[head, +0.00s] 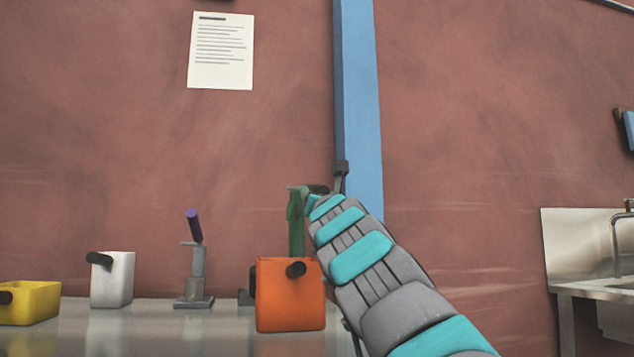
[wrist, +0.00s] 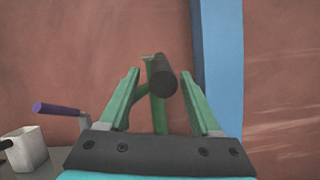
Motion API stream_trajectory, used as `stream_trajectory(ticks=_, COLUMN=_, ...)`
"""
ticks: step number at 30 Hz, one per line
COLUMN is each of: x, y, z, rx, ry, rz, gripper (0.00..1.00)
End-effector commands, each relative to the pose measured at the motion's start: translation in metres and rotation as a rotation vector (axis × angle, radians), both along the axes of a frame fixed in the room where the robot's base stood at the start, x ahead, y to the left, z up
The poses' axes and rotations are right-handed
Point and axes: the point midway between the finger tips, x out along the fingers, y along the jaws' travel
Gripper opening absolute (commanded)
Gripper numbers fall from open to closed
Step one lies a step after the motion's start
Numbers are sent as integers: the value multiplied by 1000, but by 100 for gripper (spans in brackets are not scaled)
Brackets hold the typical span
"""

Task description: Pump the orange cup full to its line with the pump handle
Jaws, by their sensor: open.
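The orange cup (head: 290,305) stands upright on the counter in the head view, its dark handle facing me. Its inside and fill level cannot be seen. A green pump post (head: 296,225) rises behind the cup; its lower part is hidden. In the wrist view, the dark pump handle (wrist: 163,80) points toward me from the green pump (wrist: 157,113). My gripper (wrist: 160,72) is open, with one green finger on each side of the handle. I cannot tell whether either finger touches it. In the head view, my arm partly hides the pump's top.
A second pump with a purple handle (head: 194,225) stands to the left. A white cup (head: 115,280) and a yellow cup (head: 32,303) stand further left on the grey counter (head: 140,330). A metal sink (head: 590,280) is at the far right. A blue post (head: 360,110) runs up the wall behind.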

Motion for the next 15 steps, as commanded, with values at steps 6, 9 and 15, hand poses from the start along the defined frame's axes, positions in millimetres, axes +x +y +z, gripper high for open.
stream_trajectory(ticks=6, x=25, y=4, z=17, rx=0, ry=3, rz=-5, gripper=64)
stream_trajectory(ticks=9, x=34, y=7, z=21, rx=-4, ry=1, rz=-4, gripper=64)
stream_trajectory(ticks=15, x=45, y=9, z=23, rx=0, ry=1, rz=-3, gripper=64)
